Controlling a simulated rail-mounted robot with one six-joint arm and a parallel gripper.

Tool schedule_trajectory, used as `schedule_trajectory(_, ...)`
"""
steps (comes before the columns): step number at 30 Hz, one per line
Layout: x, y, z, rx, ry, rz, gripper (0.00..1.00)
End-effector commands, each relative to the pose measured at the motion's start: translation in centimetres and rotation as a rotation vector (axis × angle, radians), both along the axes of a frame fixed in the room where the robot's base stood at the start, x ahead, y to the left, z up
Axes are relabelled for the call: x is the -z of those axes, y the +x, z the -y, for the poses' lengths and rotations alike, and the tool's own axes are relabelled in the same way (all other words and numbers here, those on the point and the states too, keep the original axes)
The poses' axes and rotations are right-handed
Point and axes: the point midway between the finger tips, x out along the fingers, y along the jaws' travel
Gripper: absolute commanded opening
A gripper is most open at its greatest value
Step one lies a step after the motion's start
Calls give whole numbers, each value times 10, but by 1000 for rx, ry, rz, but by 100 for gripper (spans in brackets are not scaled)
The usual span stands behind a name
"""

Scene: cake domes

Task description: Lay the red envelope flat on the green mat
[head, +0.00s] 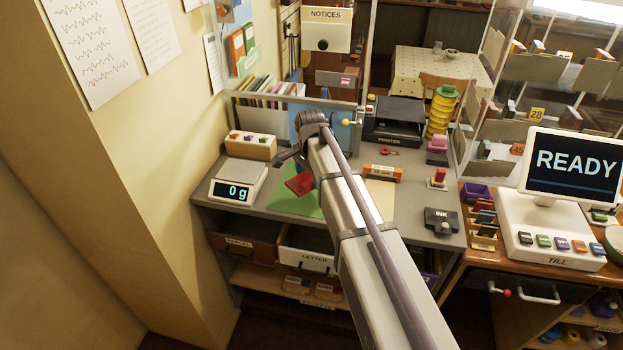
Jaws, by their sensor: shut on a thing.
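The red envelope (299,184) shows in the head view just left of my arm, over the green mat (292,203). It looks small and slightly tilted, and I cannot tell whether it touches the mat or hangs a little above it. My gripper (298,168) is shut on the red envelope, at its upper edge. My arm hides the right part of the mat, and the fingertips are small and partly hidden. The left part of the mat is bare, flat on the grey counter (407,190).
A scale (238,182) reading "0 g" stands left of the mat, with a stamp box (250,146) behind it. An orange box (383,172), a printer (394,121) and an ink pad (441,221) lie to the right. A low partition with files stands behind.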

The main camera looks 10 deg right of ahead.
Motion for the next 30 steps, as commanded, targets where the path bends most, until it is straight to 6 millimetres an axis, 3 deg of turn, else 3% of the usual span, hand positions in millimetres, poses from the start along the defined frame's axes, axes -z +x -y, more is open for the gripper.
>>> schedule_trajectory(1, 0, 13, 0, -62, 0, 0, 47)
schedule_trajectory(6, -1, 36, 0, -339, 0, 0, 47)
schedule_trajectory(13, -1, 47, 0, -635, -1, 0, 47)
schedule_trajectory(24, -1, 47, 0, -672, -1, 0, 47)
schedule_trajectory(30, 16, 47, 0, -671, -1, 0, 47)
